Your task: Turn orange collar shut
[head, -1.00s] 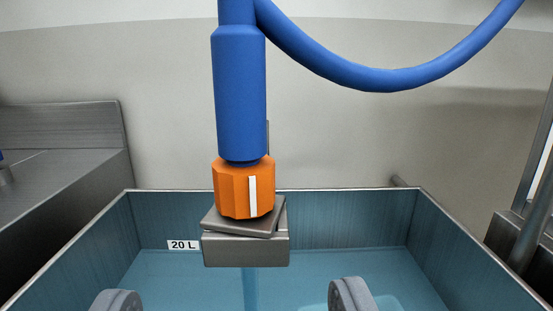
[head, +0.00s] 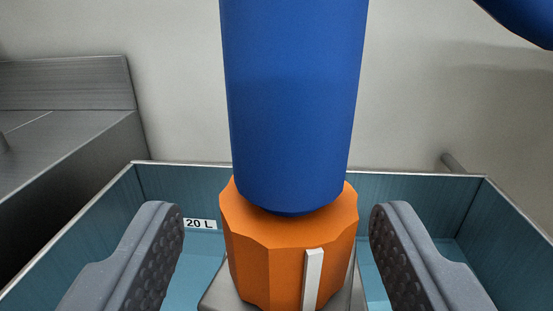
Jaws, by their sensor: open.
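The orange collar (head: 265,262) is faceted and sits at the lower end of the blue vertical pipe (head: 293,100). A white stripe (head: 313,278) marks its front, right of the middle. My gripper (head: 277,232) is open, with one grey padded finger on each side of the collar. Gaps show between both fingers and the collar, so they do not appear to touch it. A grey metal piece (head: 215,294) shows below the collar, mostly hidden. Whether water flows below the collar is hidden.
A teal-walled basin (head: 415,195) with a "20 L" label (head: 199,224) lies around and below the collar. A steel counter (head: 60,165) is at left. A blue hose (head: 520,20) hangs at upper right. A short rod (head: 453,163) sticks out behind the rim.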

